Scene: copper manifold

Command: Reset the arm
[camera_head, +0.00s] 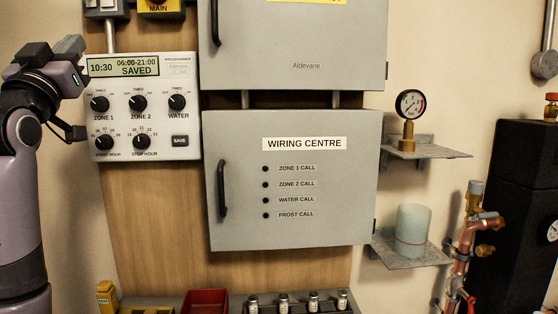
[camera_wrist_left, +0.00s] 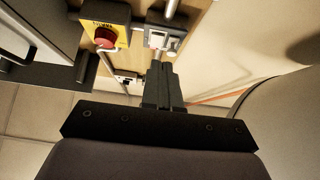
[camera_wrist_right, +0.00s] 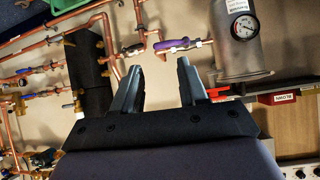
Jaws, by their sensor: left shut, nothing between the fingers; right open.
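My left gripper (camera_head: 74,44) is raised beside the upper left corner of the programmer panel (camera_head: 185,92) in the head view. In the left wrist view its fingers (camera_wrist_left: 163,85) are together with nothing between them. My right gripper is outside the head view. In the right wrist view its fingers (camera_wrist_right: 158,78) stand apart and empty, in front of copper pipework (camera_wrist_right: 60,40). The programmer display reads 10:30, 06:00-21:00 and SAVED.
The wiring centre cabinet (camera_head: 325,225) is closed. A gauge (camera_head: 410,104) and a pale cup (camera_head: 412,228) stand on wall shelves. A red tray (camera_head: 205,300) sits below. A purple-handled valve (camera_wrist_right: 172,44) and a gauge cylinder (camera_wrist_right: 242,50) are beyond the right fingers.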

